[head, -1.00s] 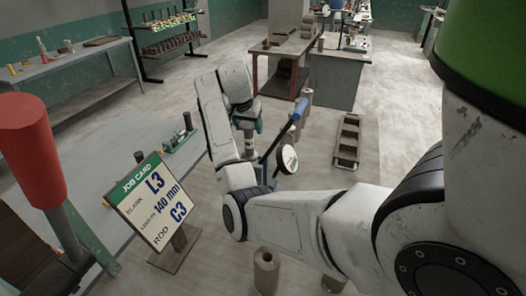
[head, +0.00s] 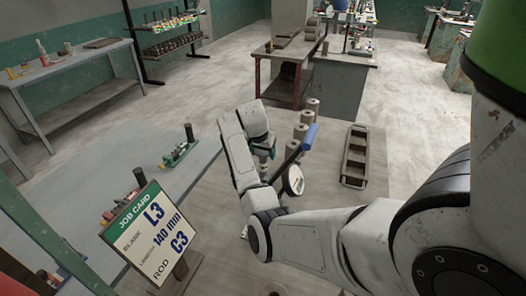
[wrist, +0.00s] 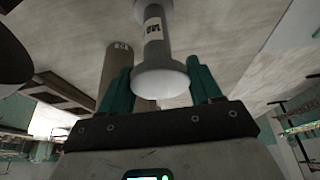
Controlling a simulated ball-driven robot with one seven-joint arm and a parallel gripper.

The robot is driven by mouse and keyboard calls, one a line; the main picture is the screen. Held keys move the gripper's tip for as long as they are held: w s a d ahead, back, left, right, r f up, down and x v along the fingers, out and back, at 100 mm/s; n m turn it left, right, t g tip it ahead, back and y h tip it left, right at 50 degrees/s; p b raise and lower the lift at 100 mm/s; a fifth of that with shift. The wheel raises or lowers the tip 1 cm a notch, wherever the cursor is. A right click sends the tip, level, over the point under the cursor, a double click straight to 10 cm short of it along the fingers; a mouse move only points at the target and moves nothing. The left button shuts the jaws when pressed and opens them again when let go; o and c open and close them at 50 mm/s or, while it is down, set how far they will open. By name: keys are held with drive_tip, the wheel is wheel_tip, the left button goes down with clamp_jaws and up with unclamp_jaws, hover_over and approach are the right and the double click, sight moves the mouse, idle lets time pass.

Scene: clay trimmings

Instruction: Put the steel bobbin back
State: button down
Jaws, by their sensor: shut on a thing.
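In the wrist view the steel bobbin (wrist: 160,78) is a grey spool with a wide pale flange and a small white label on its barrel. It sits between the two teal fingers of my gripper (wrist: 161,90), which is shut on it. The bobbin's far end runs out of the top of the picture. In the head view my gripper (head: 264,154) hangs at the end of the bent arm, in front of several upright cylinders. The bobbin cannot be made out there.
Several tan cylinders (head: 305,120) stand behind my gripper, with a long dark tray (head: 355,155) to their right. A job card (head: 150,228) reading L3, 140 mm, C3 stands front left by a grey bench (head: 150,180). Open floor lies further back.

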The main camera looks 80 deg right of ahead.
drive_tip(key=shift+f, duration=0.15)
drive_tip(key=shift+c, duration=1)
unclamp_jaws()
drive_tip(key=b+v, duration=0.1)
drive_tip(key=v, duration=1.1)
drive_tip(key=shift+w, duration=0.1)
